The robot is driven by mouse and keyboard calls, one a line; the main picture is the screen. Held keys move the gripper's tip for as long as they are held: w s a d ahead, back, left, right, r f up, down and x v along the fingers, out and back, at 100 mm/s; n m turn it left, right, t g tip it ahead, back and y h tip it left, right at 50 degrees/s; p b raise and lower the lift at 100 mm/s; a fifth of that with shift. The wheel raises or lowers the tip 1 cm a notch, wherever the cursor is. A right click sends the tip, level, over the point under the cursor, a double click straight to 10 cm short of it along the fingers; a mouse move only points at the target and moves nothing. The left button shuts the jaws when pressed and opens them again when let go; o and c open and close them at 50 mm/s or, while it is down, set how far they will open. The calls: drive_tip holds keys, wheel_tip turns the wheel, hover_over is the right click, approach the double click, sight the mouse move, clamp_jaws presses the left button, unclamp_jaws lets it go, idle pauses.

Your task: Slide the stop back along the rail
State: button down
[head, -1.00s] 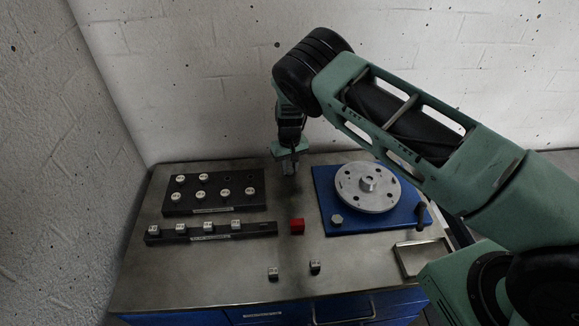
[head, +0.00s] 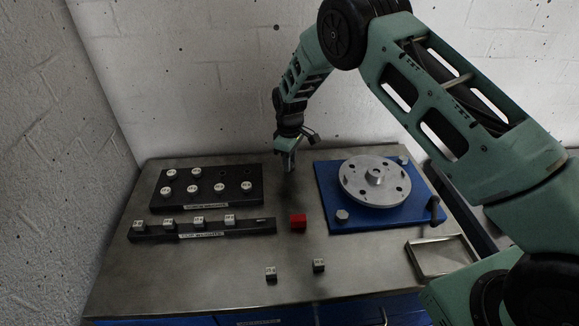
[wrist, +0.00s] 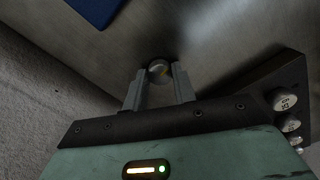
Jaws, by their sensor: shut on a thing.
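A long black strip (head: 255,226), which looks like a rail, lies across the left of the bench with several small labelled blocks on it. My gripper (head: 289,168) points down at the back of the bench, between the black rack and the blue plate, away from strip and red block. In the wrist view my gripper (wrist: 158,84) is shut on a small round metallic piece (wrist: 158,70). In the head view that piece is too small to make out.
A black rack (head: 207,200) with round labelled weights and empty holes stands behind the strip. A blue plate (head: 350,217) bears a round metal rotor (head: 375,180). Two small blocks (head: 271,273) (head: 318,265) lie in front. An open tray (head: 412,258) is at right. The front middle is mostly clear.

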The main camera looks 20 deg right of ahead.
drive_tip(key=shift+n+b, duration=0.45)
drive_tip(key=shift+n, duration=0.25)
drive_tip(key=c, duration=1.1)
unclamp_jaws()
drive_tip(key=shift+r, duration=0.1)
wheel_tip(320, 180, up, 17)
drive_tip(key=b, duration=0.4)
drive_tip(key=shift+r, duration=0.15)
